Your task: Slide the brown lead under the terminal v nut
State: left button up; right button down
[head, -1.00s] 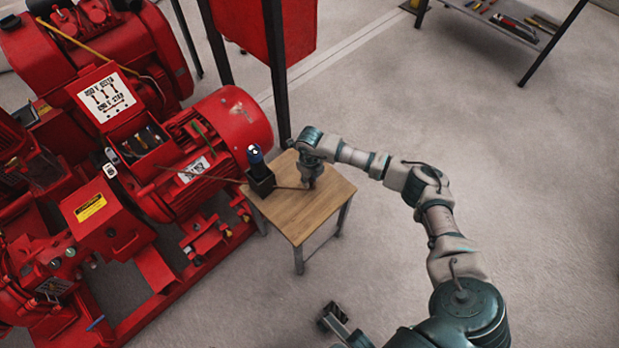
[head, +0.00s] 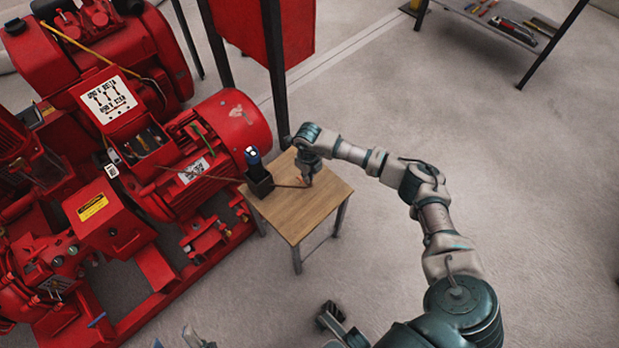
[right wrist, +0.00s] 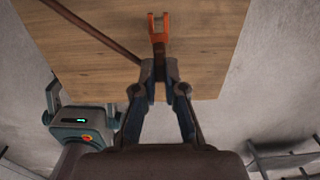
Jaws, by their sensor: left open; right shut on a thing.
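My right gripper (head: 307,181) is over the small wooden table, and is shut at the brown lead's end. In the right wrist view the fingertips (right wrist: 159,74) meet below an orange forked end (right wrist: 158,27), and the brown lead (right wrist: 95,33) runs off to the upper left. In the head view the brown lead (head: 218,178) stretches between the red motor and the table. The open terminal box (head: 146,142) is on the motor; terminal v and its nut are too small to tell apart. My left gripper (head: 180,339) is open and empty at the bottom edge, away from the box.
A black holder with a blue-topped tool (head: 254,158) stands on the wooden table (head: 300,220), left of my right gripper. A wiring diagram card (head: 108,99) is above the terminal box. Dark posts (head: 275,85) rise behind the table.

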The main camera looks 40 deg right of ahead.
jog(key=shift+d+r+p, duration=0.2)
jog(key=shift+r+p, duration=0.1)
jog(key=shift+r, duration=0.55)
jog(key=r+p, duration=0.2)
jog(key=shift+a+r, duration=0.2)
jog(key=shift+r, duration=0.15)
notch_tip(320, 180, up, 2)
jog(key=shift+d+p, duration=0.15)
jog(key=shift+p, duration=0.5)
jog(key=shift+r, duration=0.4)
pick_arm(q)
jog(key=w+f+m+g, duration=0.1)
jog(key=w+f+g, duration=0.3)
jog(key=f+g, duration=0.5)
jog(key=shift+w+d+f+y+p, duration=0.2)
jog(key=shift+w+d+y+p, duration=0.1)
jog(key=shift+y, duration=0.1)
pick_arm(e)
jog(key=shift+r, duration=0.1)
